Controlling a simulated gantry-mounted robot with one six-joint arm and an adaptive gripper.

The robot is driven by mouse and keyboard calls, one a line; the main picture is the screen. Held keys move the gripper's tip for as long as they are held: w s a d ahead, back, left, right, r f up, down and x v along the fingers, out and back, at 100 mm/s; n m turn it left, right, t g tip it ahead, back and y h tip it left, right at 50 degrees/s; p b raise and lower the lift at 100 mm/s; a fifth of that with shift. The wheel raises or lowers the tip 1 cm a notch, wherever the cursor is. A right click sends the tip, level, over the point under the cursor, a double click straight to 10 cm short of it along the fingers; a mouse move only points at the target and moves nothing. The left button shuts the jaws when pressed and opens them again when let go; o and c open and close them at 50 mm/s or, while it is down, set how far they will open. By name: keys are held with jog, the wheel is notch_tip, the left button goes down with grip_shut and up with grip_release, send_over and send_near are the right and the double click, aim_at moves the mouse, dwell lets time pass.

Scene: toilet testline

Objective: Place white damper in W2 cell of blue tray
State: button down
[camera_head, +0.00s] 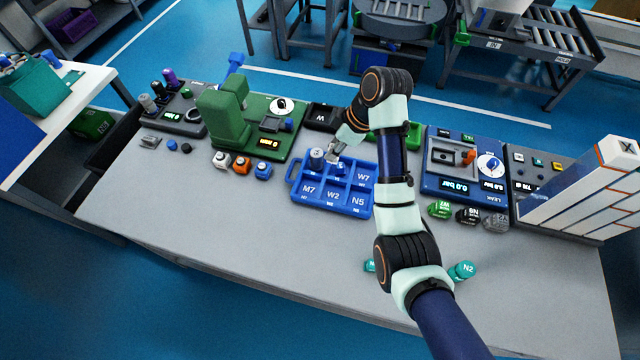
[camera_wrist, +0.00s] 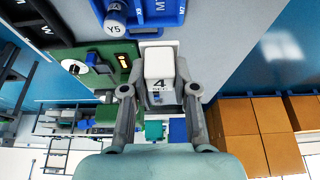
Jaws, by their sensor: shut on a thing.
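My gripper (camera_head: 334,150) hangs over the back part of the blue tray (camera_head: 295,172). In the wrist view my gripper (camera_wrist: 159,92) is shut on the white damper (camera_wrist: 159,66), a white block marked 4, with a finger on each side. In the head view the damper is too small and too covered by the gripper to make out clearly. The tray's front row reads M7, W2 (camera_head: 333,196) and N5, and W7 is at the back right. The W2 cell looks empty.
A green machine (camera_head: 224,120) stands left of the tray, with white, orange and blue blocks (camera_head: 241,167) before it. A blue leak tester (camera_head: 462,185) is to the right. Teal parts (camera_head: 462,270) lie near the front. The table's front left is clear.

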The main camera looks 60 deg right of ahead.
jog(key=f+b, duration=0.1)
jog(key=f, duration=0.4)
jog(key=f+b, duration=0.1)
jog(key=f, duration=0.4)
jog(key=s+f+b, duration=0.1)
jog(key=f, duration=0.4)
jog(key=shift+w+f+b, duration=0.1)
jog(key=shift+f+b, duration=0.7)
jog(key=shift+f, duration=1.75)
jog(key=shift+f, duration=0.15)
jog(key=c, duration=0.9)
grip_release()
jog(key=p+v, duration=0.3)
jog(key=v, duration=0.9)
jog(key=shift+r, duration=0.25)
